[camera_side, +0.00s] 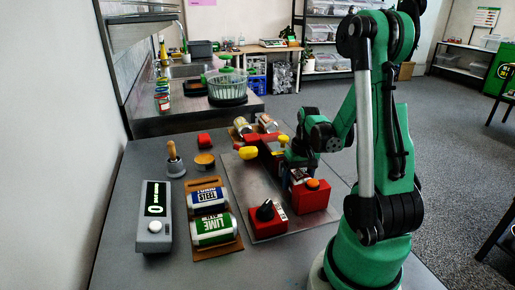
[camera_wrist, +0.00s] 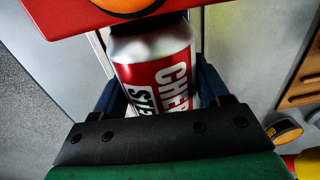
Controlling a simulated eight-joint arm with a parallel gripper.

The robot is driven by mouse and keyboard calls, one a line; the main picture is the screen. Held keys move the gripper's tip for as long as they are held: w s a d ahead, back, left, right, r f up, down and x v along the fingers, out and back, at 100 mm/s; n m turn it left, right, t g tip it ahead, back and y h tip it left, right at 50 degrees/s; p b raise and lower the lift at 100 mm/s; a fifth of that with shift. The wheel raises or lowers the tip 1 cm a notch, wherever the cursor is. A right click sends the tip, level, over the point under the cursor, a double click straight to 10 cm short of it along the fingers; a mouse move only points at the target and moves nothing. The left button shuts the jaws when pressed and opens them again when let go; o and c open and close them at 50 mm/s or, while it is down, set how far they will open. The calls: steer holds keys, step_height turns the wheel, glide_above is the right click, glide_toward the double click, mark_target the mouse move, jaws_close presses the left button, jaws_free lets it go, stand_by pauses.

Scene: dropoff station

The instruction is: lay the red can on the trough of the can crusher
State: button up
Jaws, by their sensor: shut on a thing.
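The red can (camera_wrist: 150,68), with white lettering and a silver end, lies between the two dark blue fingers of my gripper (camera_wrist: 157,92) in the wrist view. My gripper is shut on it. In the side view my gripper (camera_side: 297,158) is low over the metal plate (camera_side: 236,184) and mostly hides the can. The can crusher's red parts with yellow knobs (camera_side: 248,153) stand beside my gripper. A red box with an orange button (camera_side: 311,196) is just in front of it. I cannot tell whether the can touches the trough.
A red box with a black knob (camera_side: 268,217) stands at the plate's front. A green lime can (camera_side: 213,229) and a blue can (camera_side: 208,198) lie on a brown rack. A grey device with a display (camera_side: 154,222) is at the left.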

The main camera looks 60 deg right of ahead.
steer(key=o, duration=0.9)
steer(key=shift+c, duration=0.2)
steer(key=shift+r, duration=0.1)
steer(key=shift+r, duration=3.4)
steer(key=w+a+r+n+t, duration=0.2)
steer(key=w+a+n+t, duration=0.1)
steer(key=a, duration=0.7)
steer(key=w+a+r+n+t, duration=0.3)
steer(key=w+a+n, duration=0.2)
steer(key=a, duration=0.6)
steer(key=shift+w+a+r+n+t+h, duration=0.2)
steer(key=shift+w+n+t+h, duration=0.1)
steer(key=shift+n, duration=0.2)
